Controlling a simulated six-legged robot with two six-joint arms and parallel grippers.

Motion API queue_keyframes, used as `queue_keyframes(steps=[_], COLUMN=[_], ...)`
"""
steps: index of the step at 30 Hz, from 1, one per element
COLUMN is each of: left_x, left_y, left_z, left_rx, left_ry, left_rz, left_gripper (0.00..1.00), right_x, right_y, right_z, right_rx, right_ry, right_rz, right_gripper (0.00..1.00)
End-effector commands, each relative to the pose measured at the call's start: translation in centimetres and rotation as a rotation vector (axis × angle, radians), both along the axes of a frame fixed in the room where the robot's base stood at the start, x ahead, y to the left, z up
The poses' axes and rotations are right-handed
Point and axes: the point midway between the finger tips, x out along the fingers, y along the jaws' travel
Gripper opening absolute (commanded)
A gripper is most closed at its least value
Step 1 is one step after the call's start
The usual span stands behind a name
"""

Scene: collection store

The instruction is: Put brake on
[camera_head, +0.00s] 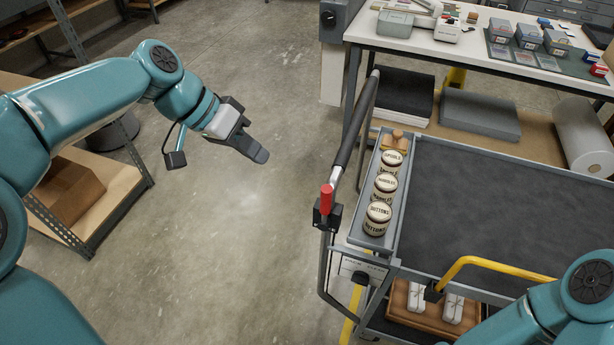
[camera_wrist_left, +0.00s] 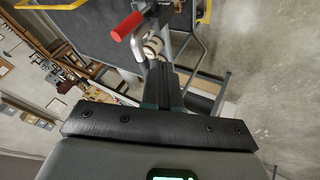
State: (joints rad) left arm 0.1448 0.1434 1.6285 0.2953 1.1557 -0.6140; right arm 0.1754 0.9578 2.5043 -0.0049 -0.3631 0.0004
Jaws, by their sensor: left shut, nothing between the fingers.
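The brake lever with a red grip (camera_head: 327,199) stands upright from a black bracket (camera_head: 327,216) on the push-handle frame at the left end of the grey cart (camera_head: 402,205). The red grip also shows in the left wrist view (camera_wrist_left: 127,26), beyond the fingers. My left gripper (camera_head: 260,155) is shut and empty. It hangs above the bare floor, to the left of the lever and clear of it. Its fingers also show in the left wrist view (camera_wrist_left: 160,70). My right arm comes in at the bottom right, and its gripper is not in view.
Several labelled tins (camera_head: 379,217) stand in the cart's side tray. A yellow rail (camera_head: 490,263) crosses near the right arm. A worktable (camera_head: 470,50) stands behind the cart, and a shelf with a box (camera_head: 68,195) stands at left. The floor between is clear.

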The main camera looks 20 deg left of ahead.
Motion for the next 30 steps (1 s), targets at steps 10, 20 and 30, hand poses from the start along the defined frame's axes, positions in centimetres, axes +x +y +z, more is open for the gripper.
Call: queue_keyframes(steps=[10, 20, 30], left_x=[-0.7, 0.0, 2.2], left_y=[0.0, -1.6, -5.5], left_z=[0.7, -1.7, -7.4], left_rx=[-0.002, -0.003, -0.002], left_ry=[-0.010, -0.004, -0.004], left_rz=[-0.009, -0.013, -0.012], left_gripper=[0.00, 0.00, 0.00], right_x=[0.0, 0.0, 0.0], right_y=[0.0, 0.0, 0.0], right_z=[0.0, 0.3, 1.2], right_rx=[0.000, 0.000, 0.000], right_ry=[0.000, 0.000, 0.000], right_rz=[-0.001, -0.001, 0.000], right_gripper=[0.00, 0.00, 0.00])
